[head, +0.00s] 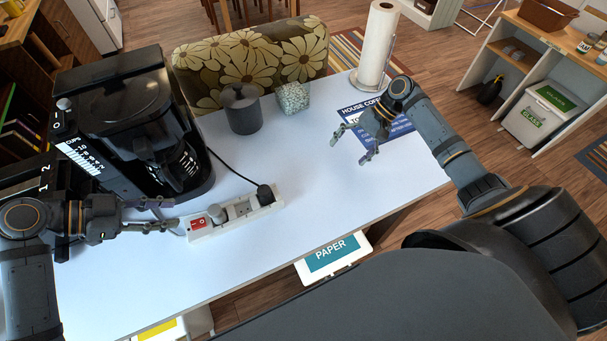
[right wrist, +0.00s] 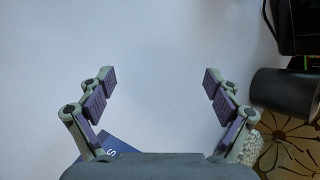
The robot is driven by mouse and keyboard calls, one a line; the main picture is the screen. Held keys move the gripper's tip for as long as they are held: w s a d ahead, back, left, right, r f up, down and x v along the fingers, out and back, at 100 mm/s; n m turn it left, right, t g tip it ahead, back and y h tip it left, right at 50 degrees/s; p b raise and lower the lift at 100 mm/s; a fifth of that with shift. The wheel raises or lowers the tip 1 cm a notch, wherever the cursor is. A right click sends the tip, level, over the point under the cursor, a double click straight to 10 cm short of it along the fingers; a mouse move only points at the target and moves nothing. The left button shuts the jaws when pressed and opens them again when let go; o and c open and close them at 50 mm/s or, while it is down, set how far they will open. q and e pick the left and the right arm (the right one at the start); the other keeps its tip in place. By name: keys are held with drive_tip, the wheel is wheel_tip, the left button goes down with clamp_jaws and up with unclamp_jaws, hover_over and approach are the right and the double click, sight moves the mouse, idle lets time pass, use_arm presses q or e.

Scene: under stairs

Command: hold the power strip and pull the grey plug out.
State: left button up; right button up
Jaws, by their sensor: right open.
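The white power strip (head: 240,221) lies on the white table, with a red switch (head: 198,223) at its left end. A grey plug (head: 217,213) sits in the strip near the switch. A black plug (head: 265,194) with a black cord is at its right end. My left gripper (head: 174,214) is just left of the strip's switch end, its fingers apart; whether a fingertip touches the strip is unclear. My right gripper (head: 352,146) is open and empty above the table, right of the strip. It also shows open in the right wrist view (right wrist: 158,76).
A black coffee maker (head: 130,115) stands behind the left gripper. A dark canister (head: 242,112), a pebbled cup (head: 293,98) and a paper-towel roll (head: 379,45) stand along the back. A blue sheet (head: 400,141) lies under the right gripper. The table between strip and sheet is clear.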

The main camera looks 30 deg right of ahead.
sight(274, 195)
drive_tip(key=a+m+y, duration=0.1)
drive_tip(key=a, duration=0.2)
drive_tip(key=s+a+m+y, duration=0.1)
drive_tip(key=a+m, duration=0.1)
drive_tip(key=a, duration=0.1)
drive_tip(key=a+m+y, duration=0.1)
drive_tip(key=a+m, duration=0.1)
drive_tip(key=a, duration=0.1)
drive_tip(key=shift+s+a+f, duration=0.15)
drive_tip(key=shift+s+a, duration=0.05)
drive_tip(key=shift+a, duration=0.1)
drive_tip(key=a+m+y, duration=0.1)
drive_tip(key=a, duration=0.1)
drive_tip(key=a+r+m, duration=0.1)
drive_tip(key=a+m, duration=0.1)
drive_tip(key=s+a+m+y, duration=0.1)
drive_tip(key=a, duration=0.1)
drive_tip(key=shift+s+r+m+y, duration=0.1)
drive_tip(key=shift+r+m+y, duration=0.1)
drive_tip(key=shift+m+y, duration=0.15)
drive_tip(key=shift+a+r+m, duration=0.1)
drive_tip(key=shift+a+m, duration=0.25)
drive_tip(key=x, duration=1)
drive_tip(key=shift+a, duration=0.2)
